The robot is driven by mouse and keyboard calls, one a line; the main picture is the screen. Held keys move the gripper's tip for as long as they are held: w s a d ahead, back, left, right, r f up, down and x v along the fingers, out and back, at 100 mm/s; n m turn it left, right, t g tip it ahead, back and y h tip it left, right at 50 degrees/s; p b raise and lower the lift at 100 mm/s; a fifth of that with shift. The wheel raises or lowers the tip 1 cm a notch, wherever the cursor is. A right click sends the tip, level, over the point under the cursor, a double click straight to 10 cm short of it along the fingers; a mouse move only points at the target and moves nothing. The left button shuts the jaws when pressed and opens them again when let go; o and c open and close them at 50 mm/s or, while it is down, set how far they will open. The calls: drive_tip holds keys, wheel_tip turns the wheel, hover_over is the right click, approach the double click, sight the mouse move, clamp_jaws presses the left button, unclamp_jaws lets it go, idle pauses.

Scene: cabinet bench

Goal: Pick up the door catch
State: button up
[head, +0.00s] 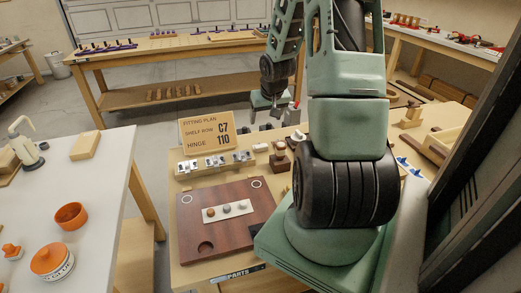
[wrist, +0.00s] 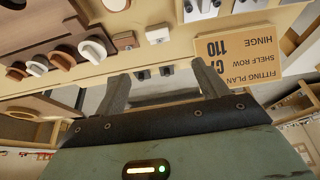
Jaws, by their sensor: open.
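My gripper (wrist: 158,80) is open and empty, its two grey fingers apart over the bench's far edge. In the head view my gripper (head: 273,108) hangs above the far side of the bench, behind the row of fittings. A small white fitting (wrist: 158,35) lies beyond the fingers in the wrist view; it also shows in the head view (head: 260,147). Beside it is a brown block (wrist: 125,40), also in the head view (head: 280,163). Two small dark pieces (wrist: 142,74) show between the fingers. I cannot tell for sure which fitting is the door catch.
A fitting plan sign (head: 207,130) stands left of my gripper, close to one finger in the wrist view. Silver hinges (head: 215,162) sit in a row before it. White knobs (wrist: 92,50) stand near the brown block. A dark red board (head: 225,235) lies at the front.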

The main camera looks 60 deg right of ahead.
hover_over(261, 145)
drive_tip(key=s+a, duration=0.1)
drive_tip(key=a, duration=0.1)
drive_tip(key=f, duration=1)
drive_tip(key=shift+s+d+f, duration=0.15)
drive_tip(key=shift+s+d, duration=0.05)
drive_tip(key=shift+s+p+x, duration=0.2)
drive_tip(key=shift+p+x, duration=0.15)
drive_tip(key=shift+x, duration=1)
drive_tip(key=shift+s+p+x, duration=0.15)
drive_tip(key=shift+p+x, duration=0.2)
drive_tip(key=shift+x, duration=1)
drive_tip(key=c, duration=0.9)
